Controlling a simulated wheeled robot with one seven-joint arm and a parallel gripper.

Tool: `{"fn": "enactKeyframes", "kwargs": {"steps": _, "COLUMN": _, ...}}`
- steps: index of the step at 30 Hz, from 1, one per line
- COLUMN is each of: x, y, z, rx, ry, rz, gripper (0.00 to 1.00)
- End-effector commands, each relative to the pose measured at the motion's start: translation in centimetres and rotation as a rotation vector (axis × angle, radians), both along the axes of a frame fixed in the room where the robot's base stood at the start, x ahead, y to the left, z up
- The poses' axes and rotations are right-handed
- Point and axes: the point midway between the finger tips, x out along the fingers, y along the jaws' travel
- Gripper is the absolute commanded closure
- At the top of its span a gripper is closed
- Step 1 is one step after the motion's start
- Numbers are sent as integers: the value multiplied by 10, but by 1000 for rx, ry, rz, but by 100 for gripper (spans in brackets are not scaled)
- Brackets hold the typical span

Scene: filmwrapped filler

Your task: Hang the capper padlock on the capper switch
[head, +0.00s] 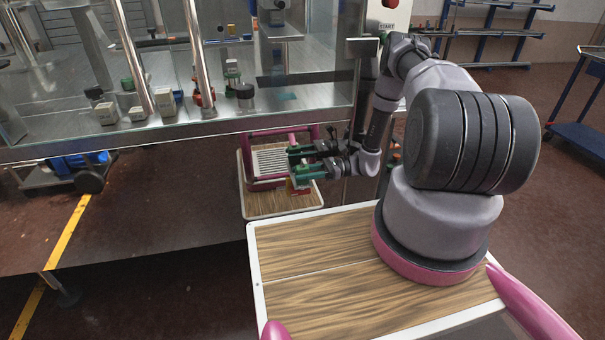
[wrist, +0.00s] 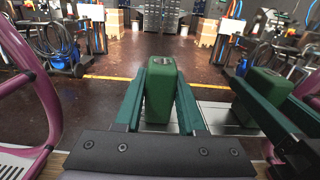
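My gripper (head: 296,161) reaches out beside the machine, above the far wooden-topped tray. In the wrist view its two green fingers (wrist: 161,95) press on both sides of a green block (wrist: 162,82). The block has a small marking on top and looks like a padlock body; no shackle shows. A red round button (head: 388,4) is on a grey box above a START label.
The far tray (head: 285,213) carries a pink-framed rack (head: 268,162). The machine's glass-fronted table (head: 180,126) stands at left. In the wrist view a shiny panel at right mirrors the block and fingers. Open floor (wrist: 110,85) lies ahead.

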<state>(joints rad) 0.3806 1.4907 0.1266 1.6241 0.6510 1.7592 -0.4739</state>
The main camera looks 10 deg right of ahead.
Motion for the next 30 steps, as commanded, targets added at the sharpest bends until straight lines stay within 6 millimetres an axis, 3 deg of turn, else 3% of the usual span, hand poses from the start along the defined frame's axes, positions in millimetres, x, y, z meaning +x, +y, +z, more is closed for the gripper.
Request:
{"fn": "enactKeyframes", "kwargs": {"steps": 1, "x": -1, "y": 0, "z": -1, "rx": -1, "ry": 1, "rz": 1, "gripper": 40}}
{"fn": "enactKeyframes", "kwargs": {"steps": 2, "x": -1, "y": 0, "z": -1, "rx": -1, "ry": 1, "rz": 1, "gripper": 29}}
{"fn": "enactKeyframes", "kwargs": {"steps": 14, "x": 0, "y": -6, "z": 0, "rx": 0, "ry": 1, "rz": -1, "gripper": 28}}
{"fn": "enactKeyframes", "kwargs": {"steps": 30, "x": 0, "y": -98, "z": -1, "rx": 0, "ry": 0, "rz": -1, "gripper": 28}}
